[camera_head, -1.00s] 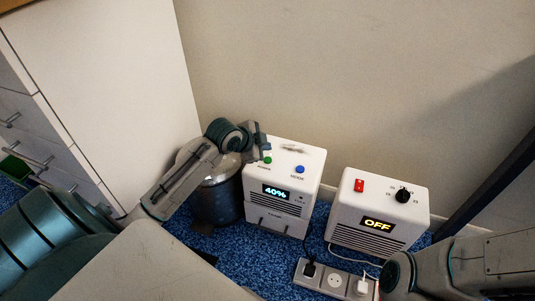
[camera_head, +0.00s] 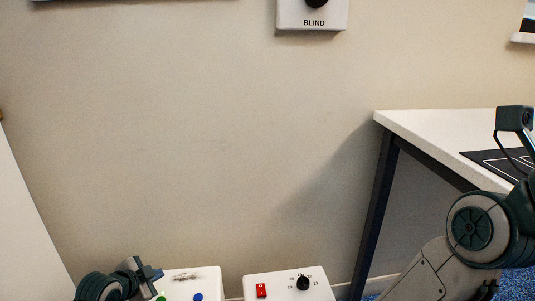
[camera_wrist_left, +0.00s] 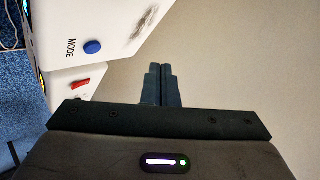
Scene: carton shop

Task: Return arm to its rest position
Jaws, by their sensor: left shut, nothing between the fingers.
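My left gripper (camera_head: 150,275) is at the bottom left of the head view, beside the top of a white appliance (camera_head: 195,277). Its fingers (camera_wrist_left: 161,85) show closed together and empty in the left wrist view. The appliance top has a dark smudge, a green button (camera_head: 161,297) and a blue button (camera_head: 198,297). The blue MODE button (camera_wrist_left: 92,47) also shows in the wrist view, left of the fingers. My right arm is bent at the right of the head view; its gripper fingers do not show.
A second white appliance (camera_head: 283,281) with a red switch (camera_head: 261,290) and a black knob (camera_head: 303,283) stands to the right. A white-topped table (camera_head: 425,130) with a dark leg is at the right. A BLIND control box (camera_head: 313,18) hangs on the bare wall.

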